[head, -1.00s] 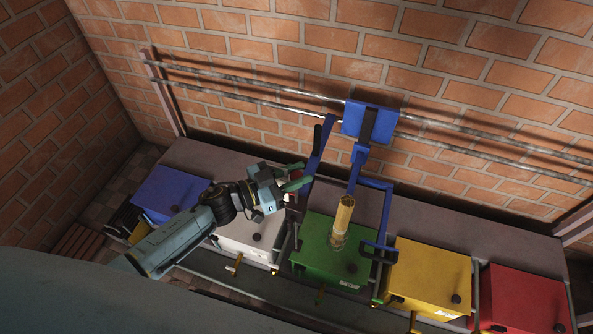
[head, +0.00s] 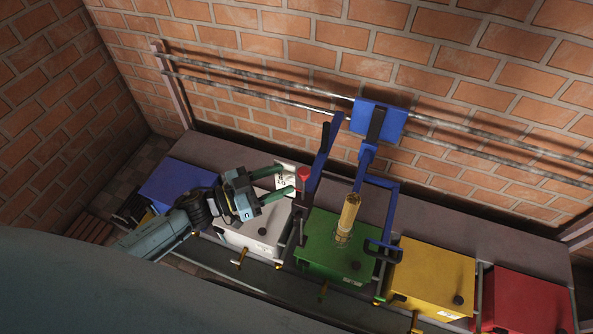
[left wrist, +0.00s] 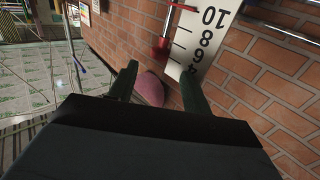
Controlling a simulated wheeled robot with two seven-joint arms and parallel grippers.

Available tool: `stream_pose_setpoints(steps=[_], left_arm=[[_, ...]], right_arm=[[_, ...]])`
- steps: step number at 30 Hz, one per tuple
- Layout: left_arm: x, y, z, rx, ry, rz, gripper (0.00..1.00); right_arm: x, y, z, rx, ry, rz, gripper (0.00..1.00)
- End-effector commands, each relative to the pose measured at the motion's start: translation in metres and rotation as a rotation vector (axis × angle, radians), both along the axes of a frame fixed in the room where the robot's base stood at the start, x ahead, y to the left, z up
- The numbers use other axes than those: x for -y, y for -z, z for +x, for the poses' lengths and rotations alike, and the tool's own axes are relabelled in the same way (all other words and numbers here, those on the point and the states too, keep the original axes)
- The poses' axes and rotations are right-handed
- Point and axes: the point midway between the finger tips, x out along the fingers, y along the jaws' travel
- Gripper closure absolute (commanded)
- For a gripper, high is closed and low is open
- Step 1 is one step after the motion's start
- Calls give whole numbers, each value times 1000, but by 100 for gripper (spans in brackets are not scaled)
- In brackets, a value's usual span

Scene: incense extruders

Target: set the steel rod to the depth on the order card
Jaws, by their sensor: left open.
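My left gripper (head: 287,179) is open and empty, its two dark green fingers reaching right over the white box. A red knob (head: 304,173) stands just beyond the fingertips, and in the left wrist view a red cylinder (left wrist: 160,48) shows ahead of and between the fingers, apart from them. A white scale plate (head: 285,170) with black marks is beside it; the wrist view shows this scale (left wrist: 203,40) upside down with numbers up to 10. A thin stem rises above the red cylinder; I cannot tell if it is the steel rod. I cannot make out an order card. My right gripper is out of view.
Blue (head: 178,187), white (head: 255,232), green (head: 325,245), yellow (head: 432,275) and red (head: 520,300) boxes line the bench. A blue lever frame (head: 391,205) and a brass cylinder (head: 349,212) stand at the green box. Pipes run along the brick wall.

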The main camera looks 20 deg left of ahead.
Motion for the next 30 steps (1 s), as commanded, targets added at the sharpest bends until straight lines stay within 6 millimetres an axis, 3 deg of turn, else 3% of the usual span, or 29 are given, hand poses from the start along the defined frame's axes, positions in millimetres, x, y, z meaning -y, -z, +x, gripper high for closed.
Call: stream_pose_setpoints(steps=[4, 10, 30], left_arm=[[-23, 1, -23, -3, 1, 2, 51], [-42, 0, -40, -1, 0, 0, 51], [-47, 2, -44, -3, -5, 0, 51]], right_arm=[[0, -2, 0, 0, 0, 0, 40], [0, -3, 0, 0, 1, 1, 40], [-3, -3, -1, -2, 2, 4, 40]])
